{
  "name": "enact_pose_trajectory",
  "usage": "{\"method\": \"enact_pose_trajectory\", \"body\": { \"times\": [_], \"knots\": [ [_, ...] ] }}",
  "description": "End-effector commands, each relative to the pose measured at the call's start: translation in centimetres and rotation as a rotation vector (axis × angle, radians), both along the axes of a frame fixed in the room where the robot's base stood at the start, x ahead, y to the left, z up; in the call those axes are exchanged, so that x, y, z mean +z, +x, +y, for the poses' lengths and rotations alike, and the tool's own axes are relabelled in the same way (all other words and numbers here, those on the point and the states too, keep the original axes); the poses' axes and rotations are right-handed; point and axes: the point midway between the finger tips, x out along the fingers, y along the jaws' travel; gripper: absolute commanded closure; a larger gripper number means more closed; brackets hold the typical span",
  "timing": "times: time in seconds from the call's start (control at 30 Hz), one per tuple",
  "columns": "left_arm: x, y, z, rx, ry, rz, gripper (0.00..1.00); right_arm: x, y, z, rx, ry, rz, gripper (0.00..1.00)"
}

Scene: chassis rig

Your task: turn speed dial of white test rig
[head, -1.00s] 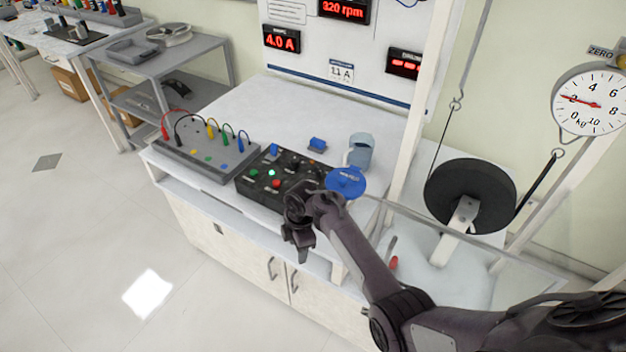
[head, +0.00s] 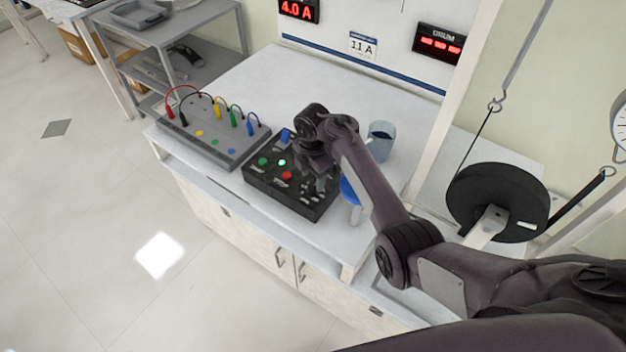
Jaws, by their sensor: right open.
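The white test rig (head: 225,188) has a bench top with a black control box (head: 285,197) at its front edge. The box carries a blue switch, a lit green-white lamp, a green button and a red button. My right gripper (head: 322,184) points down over the right part of the box, with the wrist above it. It is open, and I see nothing held. The speed dial cannot be made out; the gripper and wrist cover that part of the box. Whether the fingers touch the box cannot be told. My left gripper is not in view.
A grey terminal box (head: 215,145) with coloured leads stands left of the control box. A black drum (head: 497,202) with a belt stands further right. The bench's back left is clear.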

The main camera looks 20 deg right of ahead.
Motion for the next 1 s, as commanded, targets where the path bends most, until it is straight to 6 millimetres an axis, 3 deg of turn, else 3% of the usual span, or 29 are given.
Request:
{"method": "enact_pose_trajectory", "body": {
  "times": [0.07, 0.17, 0.43, 0.57, 0.9, 1.0],
  "knots": [
    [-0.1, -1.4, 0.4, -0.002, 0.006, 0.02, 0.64, -1.3, 0.0, -0.2, -0.003, -0.004, 0.002, 0.48],
    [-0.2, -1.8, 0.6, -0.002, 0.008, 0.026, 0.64, -2.6, 0.0, -0.1, -0.002, -0.002, 0.002, 0.48],
    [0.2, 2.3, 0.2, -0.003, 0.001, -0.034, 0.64, -3.7, 0.1, -0.1, -0.003, 0.0, -0.002, 0.48],
    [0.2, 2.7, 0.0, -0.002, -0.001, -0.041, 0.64, -3.7, 0.0, -0.1, -0.003, 0.0, -0.002, 0.48],
    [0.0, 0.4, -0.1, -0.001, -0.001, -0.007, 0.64, -3.7, 0.0, -0.1, -0.003, -0.001, -0.001, 0.9],
    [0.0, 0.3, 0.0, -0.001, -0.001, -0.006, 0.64, -3.7, 0.0, -0.1, -0.004, -0.001, -0.001, 0.93]
  ]
}}
